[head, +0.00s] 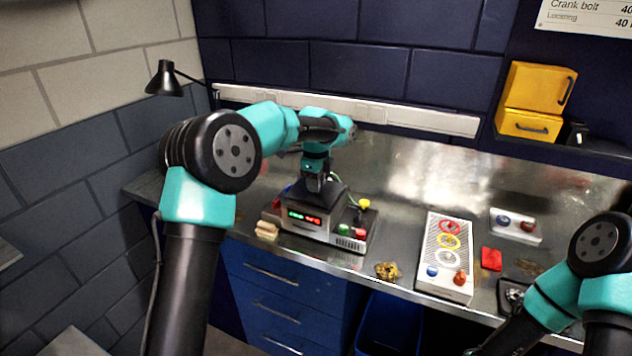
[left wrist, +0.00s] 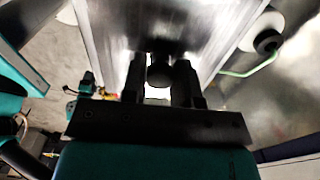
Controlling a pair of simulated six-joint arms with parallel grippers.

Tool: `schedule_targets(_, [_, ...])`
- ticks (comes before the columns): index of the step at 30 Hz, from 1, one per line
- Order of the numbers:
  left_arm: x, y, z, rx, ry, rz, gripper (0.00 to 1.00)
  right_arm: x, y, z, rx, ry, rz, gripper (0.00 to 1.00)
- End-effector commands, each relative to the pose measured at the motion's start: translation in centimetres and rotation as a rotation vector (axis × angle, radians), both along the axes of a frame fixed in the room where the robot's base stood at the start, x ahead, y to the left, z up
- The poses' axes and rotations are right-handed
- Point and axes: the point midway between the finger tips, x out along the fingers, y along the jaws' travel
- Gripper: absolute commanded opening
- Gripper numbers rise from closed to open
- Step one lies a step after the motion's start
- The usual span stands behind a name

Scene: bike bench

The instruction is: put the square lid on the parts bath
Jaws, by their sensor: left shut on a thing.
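The parts bath (head: 296,226) is a metal box with a lit red and green display, standing on the bench left of centre. The dark square lid (head: 327,199) is at the top of the bath; I cannot tell whether it rests on the rim or hangs just above it. My left gripper (head: 315,186) points down over the lid. In the left wrist view, my left gripper (left wrist: 160,84) is shut on the lid's round dark knob (left wrist: 159,74), and the lid's grey face (left wrist: 125,28) spreads beyond the fingers.
Red and green buttons (head: 350,232) and a yellow knob (head: 364,204) are right of the bath. A tan block (head: 267,229) is at its left. A panel with coloured rings (head: 447,262) and a red block (head: 491,259) lie farther right. A lamp (head: 165,79) stands at the back left.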

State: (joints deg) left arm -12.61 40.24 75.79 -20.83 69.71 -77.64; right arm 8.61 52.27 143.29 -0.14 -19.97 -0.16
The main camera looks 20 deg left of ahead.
Motion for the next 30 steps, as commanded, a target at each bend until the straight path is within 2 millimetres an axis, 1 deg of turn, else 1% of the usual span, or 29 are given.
schedule_targets(19, [0.00, 0.01, -0.76, 0.000, 0.000, 0.000, 0.00, 0.00, 0.00, 0.00, 0.000, 0.000, 0.000, 0.43])
schedule_targets(20, [0.00, 0.01, -0.74, 0.000, 0.000, 0.000, 0.31, 0.00, 0.00, 0.00, 0.000, 0.000, 0.000, 0.43])
schedule_targets(28, [0.00, 0.00, -0.74, 0.000, 0.000, 0.000, 0.56, 0.00, 0.00, 0.00, 0.000, 0.000, 0.000, 0.43])
schedule_targets(30, [0.00, 0.00, -0.74, 0.000, 0.000, 0.000, 0.57, 0.00, 0.00, 0.00, 0.000, 0.000, 0.000, 0.43])
